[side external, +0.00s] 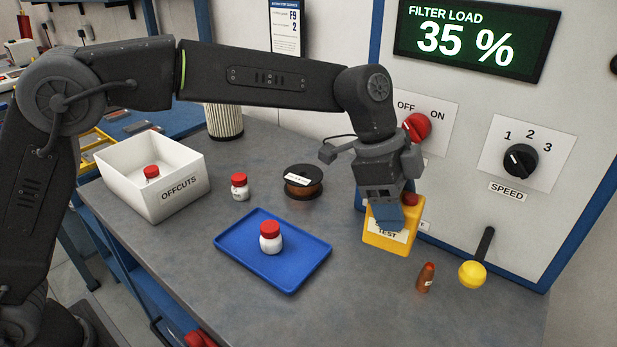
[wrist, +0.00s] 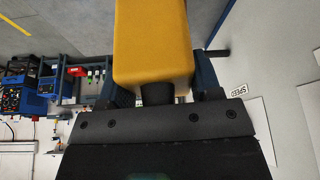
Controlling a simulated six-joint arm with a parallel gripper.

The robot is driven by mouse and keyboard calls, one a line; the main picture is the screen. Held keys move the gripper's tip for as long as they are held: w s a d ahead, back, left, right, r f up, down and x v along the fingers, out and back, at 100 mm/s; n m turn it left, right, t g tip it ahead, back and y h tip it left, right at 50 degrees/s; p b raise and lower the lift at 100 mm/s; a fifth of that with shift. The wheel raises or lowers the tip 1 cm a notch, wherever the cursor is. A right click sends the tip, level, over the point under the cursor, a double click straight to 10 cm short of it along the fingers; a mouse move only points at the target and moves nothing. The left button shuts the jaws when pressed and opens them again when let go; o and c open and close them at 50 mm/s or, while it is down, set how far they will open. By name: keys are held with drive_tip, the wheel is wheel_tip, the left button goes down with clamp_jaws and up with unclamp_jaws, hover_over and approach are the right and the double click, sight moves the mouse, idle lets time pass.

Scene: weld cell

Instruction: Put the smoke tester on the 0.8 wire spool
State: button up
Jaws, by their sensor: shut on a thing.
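The smoke tester is a yellow box (side external: 374,241) with a white label on which "TEST" can be read, at the right of the bench by the panel. My gripper (side external: 385,215) is shut on it, with blue fingers across its front. In the wrist view the yellow body (wrist: 152,45) sits between the blue fingers (wrist: 165,92). I cannot tell whether its base touches the bench. The wire spool (side external: 303,188) is black with copper wire and lies flat on the bench, left of my gripper. The label on its top is too small to read.
A blue tray (side external: 240,262) holds a red-capped bottle (side external: 270,240). Another bottle (side external: 240,188) stands near the white OFFCUTS box (side external: 165,195). A copper-coloured piece (side external: 426,278) and a yellow-knobbed lever (side external: 472,274) are at right. The control panel (side external: 460,220) rises behind. Bench between spool and tester is clear.

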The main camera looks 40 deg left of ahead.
drive_tip(key=w+a+r+n+t, duration=0.1)
drive_tip(key=w+a+n, duration=0.15)
drive_tip(key=a, duration=1.05)
drive_tip(key=w+a+r+n+t+y, duration=0.15)
drive_tip(key=w+a, duration=0.25)
drive_tip(key=a, duration=0.9)
drive_tip(key=w+a+r+n, duration=0.1)
drive_tip(key=w+a+n, duration=0.2)
drive_tip(key=a, duration=1)
hover_over(303, 174)
drive_tip(key=shift+f, duration=5.25)
drive_tip(key=shift+f, duration=0.1)
drive_tip(key=o, duration=1.3)
drive_tip(key=shift+f, duration=0.15)
drive_tip(key=v, duration=1.2)
